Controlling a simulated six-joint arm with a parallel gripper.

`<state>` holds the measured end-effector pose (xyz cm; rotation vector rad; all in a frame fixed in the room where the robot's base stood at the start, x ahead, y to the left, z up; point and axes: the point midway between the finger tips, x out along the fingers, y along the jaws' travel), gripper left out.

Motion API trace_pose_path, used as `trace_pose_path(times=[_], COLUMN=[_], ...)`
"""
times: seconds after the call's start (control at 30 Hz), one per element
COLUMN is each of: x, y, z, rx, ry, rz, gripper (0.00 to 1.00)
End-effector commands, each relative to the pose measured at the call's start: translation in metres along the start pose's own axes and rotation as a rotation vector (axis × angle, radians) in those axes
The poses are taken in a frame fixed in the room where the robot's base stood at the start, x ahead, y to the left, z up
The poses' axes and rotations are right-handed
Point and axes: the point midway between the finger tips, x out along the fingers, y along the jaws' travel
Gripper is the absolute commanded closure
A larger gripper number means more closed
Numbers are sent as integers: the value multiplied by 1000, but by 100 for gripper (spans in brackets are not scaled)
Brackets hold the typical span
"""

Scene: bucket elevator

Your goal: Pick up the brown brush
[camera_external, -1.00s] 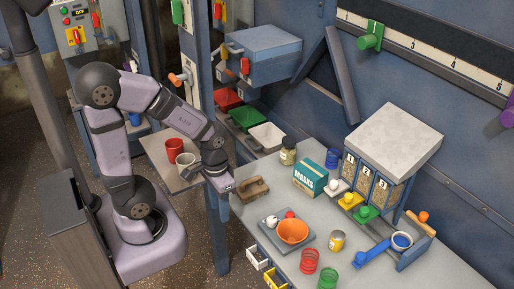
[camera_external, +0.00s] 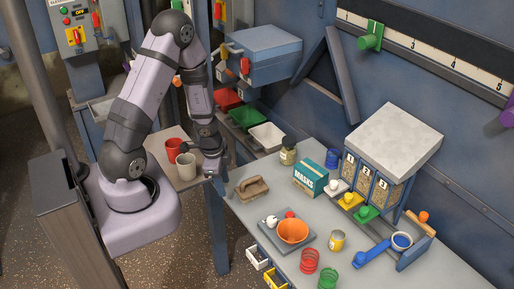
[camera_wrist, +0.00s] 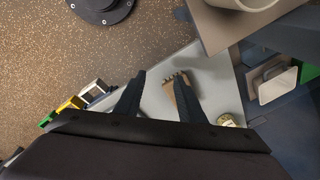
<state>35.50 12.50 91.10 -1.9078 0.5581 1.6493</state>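The brown brush (camera_external: 252,188) lies on the grey workbench (camera_external: 262,207) near its left end, with bristles along one side. It also shows in the wrist view (camera_wrist: 172,91), partly hidden by the right finger. My gripper (camera_external: 214,172) points down to the left of the brush, beside the small shelf with cups, and is apart from the brush. In the wrist view my gripper (camera_wrist: 160,74) has its two fingers spread, with nothing held between them.
A beige cup (camera_external: 186,166) and a red cup (camera_external: 174,148) stand on the shelf (camera_external: 160,158), close to my gripper. A tray with an orange bowl (camera_external: 293,231) is in front of the brush. A jar (camera_external: 288,152) and a teal box (camera_external: 310,178) stand behind.

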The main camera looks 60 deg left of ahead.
Motion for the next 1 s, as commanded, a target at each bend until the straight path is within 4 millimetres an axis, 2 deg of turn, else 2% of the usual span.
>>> trace_pose_path(times=[0.1,0.2,0.5,0.73,1.0], x=[22,34,44,31,2], y=[0,0,-10,-25,-37], z=[-22,-38,-69,-69,-43], rx=[-11,-24,-153,-309,-500], ry=[180,320,711,994,1267], rz=[44,59,22,-94,-307], gripper=[64,64,64,64,64])
